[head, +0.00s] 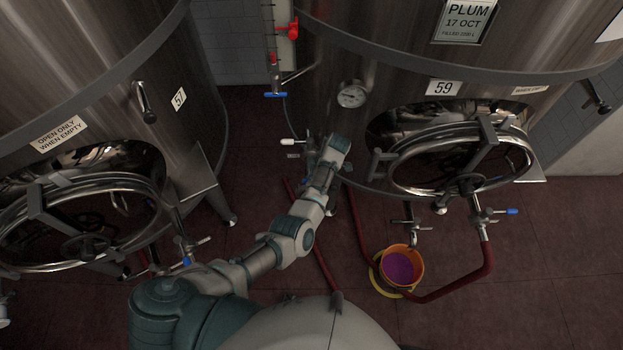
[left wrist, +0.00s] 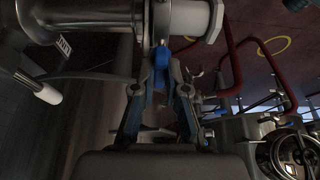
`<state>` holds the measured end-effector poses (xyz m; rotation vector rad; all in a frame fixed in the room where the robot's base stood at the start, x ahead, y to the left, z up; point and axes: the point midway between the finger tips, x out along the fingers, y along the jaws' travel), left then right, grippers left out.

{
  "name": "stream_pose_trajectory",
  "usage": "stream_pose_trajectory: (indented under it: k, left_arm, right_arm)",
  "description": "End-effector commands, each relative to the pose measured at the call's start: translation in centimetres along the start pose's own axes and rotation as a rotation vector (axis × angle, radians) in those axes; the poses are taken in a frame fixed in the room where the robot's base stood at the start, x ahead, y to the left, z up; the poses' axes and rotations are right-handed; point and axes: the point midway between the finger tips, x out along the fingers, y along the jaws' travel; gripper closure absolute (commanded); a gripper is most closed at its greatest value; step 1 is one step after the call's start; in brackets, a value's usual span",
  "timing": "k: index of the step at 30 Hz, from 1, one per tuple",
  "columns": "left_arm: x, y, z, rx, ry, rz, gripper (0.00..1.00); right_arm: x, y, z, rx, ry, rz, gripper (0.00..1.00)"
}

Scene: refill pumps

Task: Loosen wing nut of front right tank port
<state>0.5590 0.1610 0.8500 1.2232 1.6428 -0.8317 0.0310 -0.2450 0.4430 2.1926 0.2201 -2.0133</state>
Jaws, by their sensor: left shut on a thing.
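My left gripper (left wrist: 164,72) has its two fingers closed on a small blue wing nut (left wrist: 161,57) in the left wrist view. The wing nut sits on a clamp ring around a metal port pipe (left wrist: 90,14). A white end piece (left wrist: 188,18) is on the other side of the clamp. In the head view my left gripper (head: 325,168) is at the lower left edge of tank 59 (head: 390,60), and the arm largely hides its fingertips and the port there. My right gripper is not in view.
Tank 57 (head: 190,140) stands on the left. An orange bucket (head: 415,254) with purple contents stands on the red floor, and a red hose (head: 462,287) runs beside it. Tank 59's round hatch (head: 400,177) sits right of my arm.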

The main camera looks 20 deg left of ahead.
Motion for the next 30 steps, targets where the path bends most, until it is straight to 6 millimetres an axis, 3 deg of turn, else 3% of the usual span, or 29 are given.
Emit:
stream_pose_trajectory:
  k: [5,6,9,20,23,30]
  left_arm:
    - [-0.5,0.4,-0.1,-0.005,-0.003,0.015,1.0]
    - [-0.5,0.5,-0.1,-0.005,-0.003,0.015,0.85]
    - [-0.5,0.4,-0.1,-0.004,-0.003,0.014,0.62]
    - [-0.7,0.2,0.0,-0.001,-0.002,0.006,0.62]
    - [-2.0,0.2,0.0,-0.002,-0.002,0.008,0.62]
    - [-7.3,0.2,0.1,-0.001,-0.002,0.009,0.62]
  right_arm:
    - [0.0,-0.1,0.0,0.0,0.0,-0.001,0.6]
    - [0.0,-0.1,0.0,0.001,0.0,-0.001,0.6]
    - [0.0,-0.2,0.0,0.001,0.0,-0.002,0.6]
    - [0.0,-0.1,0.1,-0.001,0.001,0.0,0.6]
    - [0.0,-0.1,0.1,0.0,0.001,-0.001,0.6]
    - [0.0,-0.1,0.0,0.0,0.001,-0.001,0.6]
